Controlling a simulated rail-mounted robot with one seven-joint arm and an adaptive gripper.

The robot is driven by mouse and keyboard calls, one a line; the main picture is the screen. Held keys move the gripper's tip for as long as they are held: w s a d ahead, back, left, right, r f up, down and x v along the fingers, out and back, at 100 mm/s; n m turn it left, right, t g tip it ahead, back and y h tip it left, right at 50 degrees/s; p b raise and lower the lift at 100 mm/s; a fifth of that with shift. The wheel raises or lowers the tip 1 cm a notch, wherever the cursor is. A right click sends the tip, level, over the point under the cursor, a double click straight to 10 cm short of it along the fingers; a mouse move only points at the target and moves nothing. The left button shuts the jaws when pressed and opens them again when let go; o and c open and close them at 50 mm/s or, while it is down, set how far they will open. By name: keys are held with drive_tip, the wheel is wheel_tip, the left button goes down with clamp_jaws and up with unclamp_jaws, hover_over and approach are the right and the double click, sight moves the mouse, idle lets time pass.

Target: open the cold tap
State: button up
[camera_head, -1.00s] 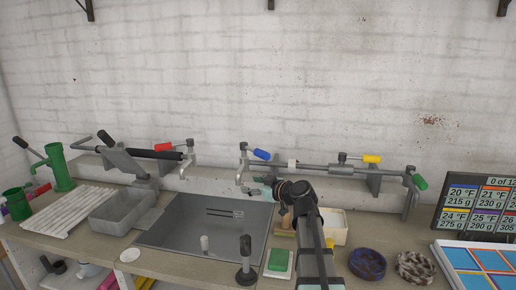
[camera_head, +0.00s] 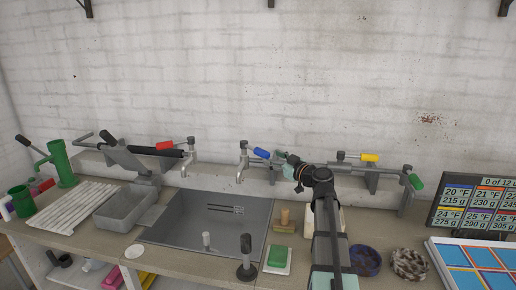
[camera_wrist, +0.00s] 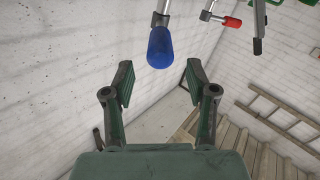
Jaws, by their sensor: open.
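The cold tap has a blue handle (camera_head: 261,153) on a grey tap body (camera_head: 242,164) fixed at the wall, behind the sink plate. My gripper (camera_head: 279,156) is just right of the blue handle, with its fingers pointing left towards it. In the wrist view the blue handle (camera_wrist: 160,47) hangs ahead of my open gripper (camera_wrist: 158,80), roughly centred between the two fingers. Both fingers stand clear of it, and nothing is between them. My arm hides part of the pipe to the right of the tap.
A red-handled tap (camera_head: 165,146) is to the left, and it also shows in the wrist view (camera_wrist: 232,22). Yellow (camera_head: 369,157) and green (camera_head: 416,181) handles are to the right. A dark plunger-like tool (camera_head: 246,258) stands at the front. The wall is close behind the taps.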

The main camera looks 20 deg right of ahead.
sight(258, 151)
drive_tip(key=p+x, duration=0.3)
drive_tip(key=x, duration=0.5)
drive_tip(key=shift+w+a, duration=0.1)
drive_tip(key=shift+w, duration=0.2)
drive_tip(key=shift+w+a, duration=0.15)
drive_tip(key=shift+w, duration=0.25)
clamp_jaws()
drive_tip(key=shift+s+f, duration=0.1)
